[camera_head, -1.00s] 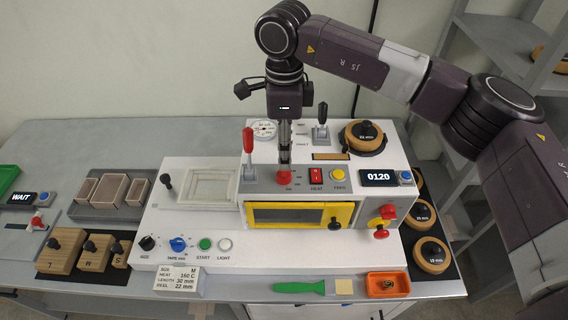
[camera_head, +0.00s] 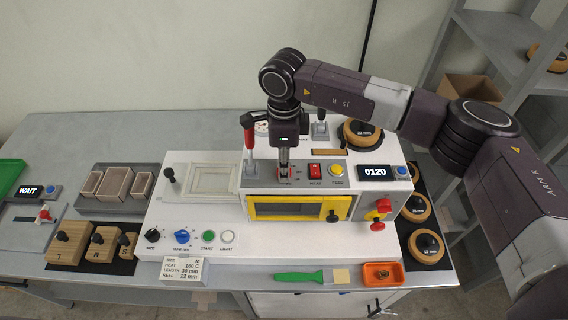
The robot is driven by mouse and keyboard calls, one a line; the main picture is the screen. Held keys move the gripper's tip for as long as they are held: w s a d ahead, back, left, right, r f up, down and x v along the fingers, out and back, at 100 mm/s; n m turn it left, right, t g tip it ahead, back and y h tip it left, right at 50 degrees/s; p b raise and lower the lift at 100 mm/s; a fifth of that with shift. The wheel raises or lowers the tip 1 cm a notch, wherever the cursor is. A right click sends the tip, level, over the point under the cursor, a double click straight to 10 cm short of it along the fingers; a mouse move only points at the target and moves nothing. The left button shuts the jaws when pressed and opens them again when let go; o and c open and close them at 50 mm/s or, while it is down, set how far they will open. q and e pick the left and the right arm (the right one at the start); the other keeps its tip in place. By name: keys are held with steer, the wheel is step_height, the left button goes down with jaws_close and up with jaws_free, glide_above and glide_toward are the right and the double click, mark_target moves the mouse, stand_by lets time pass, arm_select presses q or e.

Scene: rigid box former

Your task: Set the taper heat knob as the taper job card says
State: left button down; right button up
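The job card (camera_head: 183,270) at the front of the white machine reads size M, heat 160 C, length 30 mm, reel 22 mm. The display (camera_head: 375,172) on the machine's right reads 0120. My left gripper is not in view.
A red-handled lever (camera_head: 249,140) stands close left of my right gripper, a black-handled lever (camera_head: 320,120) behind it. The yellow FEED button (camera_head: 337,170) is to the right. A green-handled tool (camera_head: 300,277) and an orange tray (camera_head: 382,274) lie in front.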

steer(key=c, duration=0.6)
steer(key=shift+f+m+b, duration=0.15)
steer(key=shift+m+b, duration=0.25)
steer(key=shift+b, duration=0.35)
steer(key=m+b, duration=0.9)
steer(key=b, duration=0.1)
steer(key=shift+b, duration=0.4)
steer(key=m+b, duration=0.2)
steer(key=m, duration=0.1)
steer(key=shift+m+b, duration=0.3)
steer(key=shift+r+m+b, duration=0.25)
steer(key=shift+m+b, duration=0.5)
steer(key=shift+m, duration=0.35)
steer(key=shift+w, duration=0.1)
